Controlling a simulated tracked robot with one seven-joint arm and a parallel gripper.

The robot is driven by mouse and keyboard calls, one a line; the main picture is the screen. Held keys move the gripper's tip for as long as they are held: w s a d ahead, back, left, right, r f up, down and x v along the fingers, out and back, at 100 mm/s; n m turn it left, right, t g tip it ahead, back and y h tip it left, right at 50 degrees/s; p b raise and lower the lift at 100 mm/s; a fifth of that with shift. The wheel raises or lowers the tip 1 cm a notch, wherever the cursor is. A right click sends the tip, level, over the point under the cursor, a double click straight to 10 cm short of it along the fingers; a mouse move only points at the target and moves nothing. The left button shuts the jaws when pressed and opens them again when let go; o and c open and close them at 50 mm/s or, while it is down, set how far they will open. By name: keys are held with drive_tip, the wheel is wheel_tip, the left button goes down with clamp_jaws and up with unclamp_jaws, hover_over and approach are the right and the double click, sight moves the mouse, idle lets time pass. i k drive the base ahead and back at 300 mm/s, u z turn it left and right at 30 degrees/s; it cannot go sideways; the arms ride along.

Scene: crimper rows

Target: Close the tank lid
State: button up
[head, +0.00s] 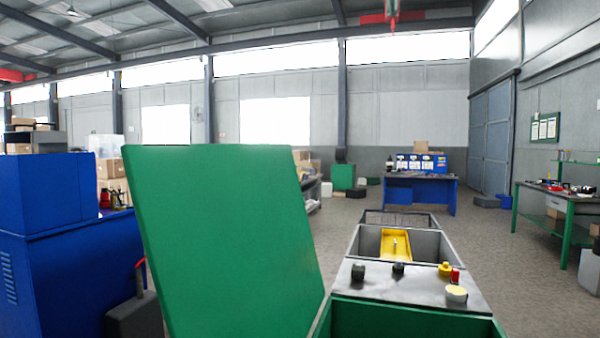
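The tank lid (225,240) is a large flat green panel at the left of centre. It stands raised and leans a little, to the left of the green tank (410,312). The tank shows at the bottom edge, with its top open; most of it is cut off by the frame. The lid's lower edge and hinge are partly out of view. My gripper does not show in this view.
Behind the tank is a grey panel (405,283) with black, yellow and red knobs, then a grey bin holding a yellow tray (396,246). A blue machine (60,270) stands left. A green-legged bench (560,205) stands right. The floor (530,270) right of the tank is clear.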

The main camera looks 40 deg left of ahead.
sight(224, 228)
drive_tip(key=z, duration=1.3)
drive_tip(key=k, duration=2.45)
drive_tip(key=u, duration=1.85)
drive_tip(key=i, duration=0.45)
drive_tip(key=u, duration=0.15)
